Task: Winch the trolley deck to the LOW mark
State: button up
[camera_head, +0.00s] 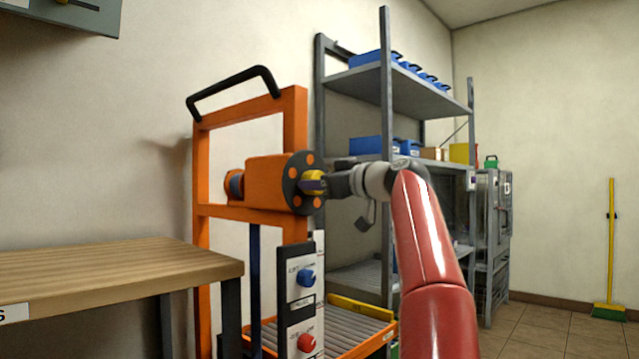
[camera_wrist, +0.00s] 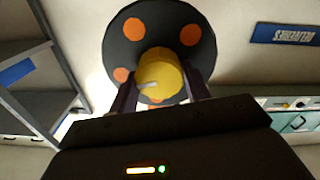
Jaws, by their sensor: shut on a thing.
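The orange trolley (camera_head: 200,250) stands by the wall, with an orange winch drum (camera_head: 268,182) on its upper frame. A dark round disc with orange spots (camera_head: 292,170) caps the drum's right end; it fills the upper wrist view (camera_wrist: 187,75). A yellow hub (camera_wrist: 160,72) sticks out of the disc's middle. My gripper (camera_head: 314,182) is shut on this yellow hub, one finger on each side in the wrist view. The roller deck (camera_head: 345,322) sits low behind the control panel. A blue knob (camera_head: 306,277) and a red knob (camera_head: 306,343) are on the panel. I cannot read a LOW mark.
A wooden bench (camera_head: 110,268) stands at the left, close to the trolley. A grey shelf rack (camera_head: 386,100) with blue boxes stands behind my arm. A yellow broom (camera_head: 611,250) leans at the far right, with open tiled floor before it.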

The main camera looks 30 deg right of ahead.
jog(key=shift+f, duration=0.2)
jog(key=o, duration=1)
jog(key=shift+r, duration=0.1)
jog(key=shift+b+v, duration=1.35)
jog(key=shift+v, duration=2.55)
